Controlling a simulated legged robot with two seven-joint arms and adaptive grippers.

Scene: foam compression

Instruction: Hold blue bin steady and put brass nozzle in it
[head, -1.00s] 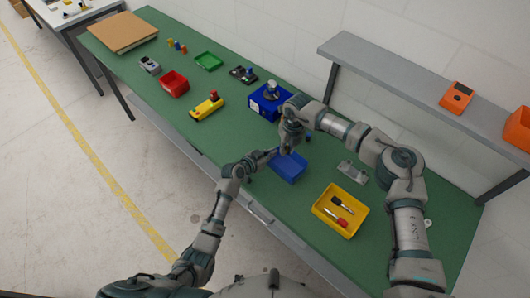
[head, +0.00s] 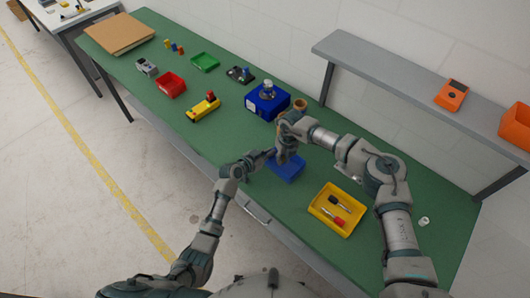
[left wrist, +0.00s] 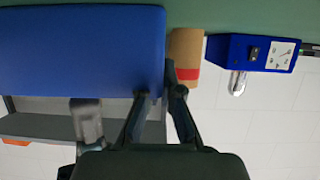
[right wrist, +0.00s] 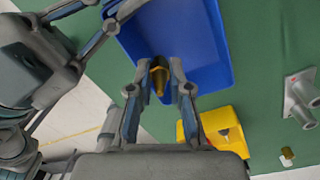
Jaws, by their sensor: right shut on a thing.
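The blue bin (head: 287,168) sits on the green bench between my two grippers. It fills the upper left of the left wrist view (left wrist: 80,50), and its inside shows in the right wrist view (right wrist: 185,35). My left gripper (head: 268,154) is at the bin's left wall, its fingers apart on either side of the rim; I cannot tell whether they touch it. My right gripper (head: 284,158) points down over the bin. It is shut on the brass nozzle (right wrist: 158,78), whose narrow end points into the bin. The nozzle is hidden in the head view.
A yellow tray (head: 325,222) with screwdriver-like tools stands right of the bin. Behind it are a blue device with a dial (head: 267,103) and a tan cylinder (left wrist: 186,58) with a red band. A grey fixture (right wrist: 300,95) and a shelf (head: 400,85) lie right and behind.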

